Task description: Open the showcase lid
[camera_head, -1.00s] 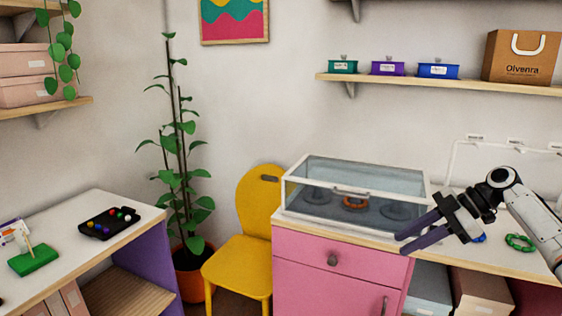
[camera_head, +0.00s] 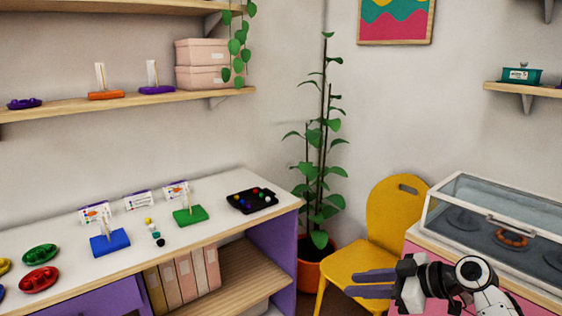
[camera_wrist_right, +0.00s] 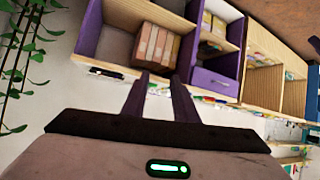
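The glass showcase (camera_head: 470,181) has a white frame and stands on the pink cabinet at the right of the head view, cut by the picture's edge. Its lid looks closed, with a light handle (camera_head: 512,219) on the front edge. An orange bead ring (camera_head: 512,238) lies inside. My right gripper (camera_head: 352,283) is left of the showcase, low in front of the yellow chair, pointing left and clear of the case. Its two dark fingers are apart and empty; they also show in the wrist view (camera_wrist_right: 160,82). My left gripper is not in view.
A yellow chair (camera_head: 389,220) stands beside the pink cabinet, with a potted plant (camera_head: 318,180) behind it. At the left, a white table (camera_head: 150,249) holds a blue stand (camera_head: 110,243), a green stand (camera_head: 189,215) and a black bead tray (camera_head: 252,201). Shelves hang above.

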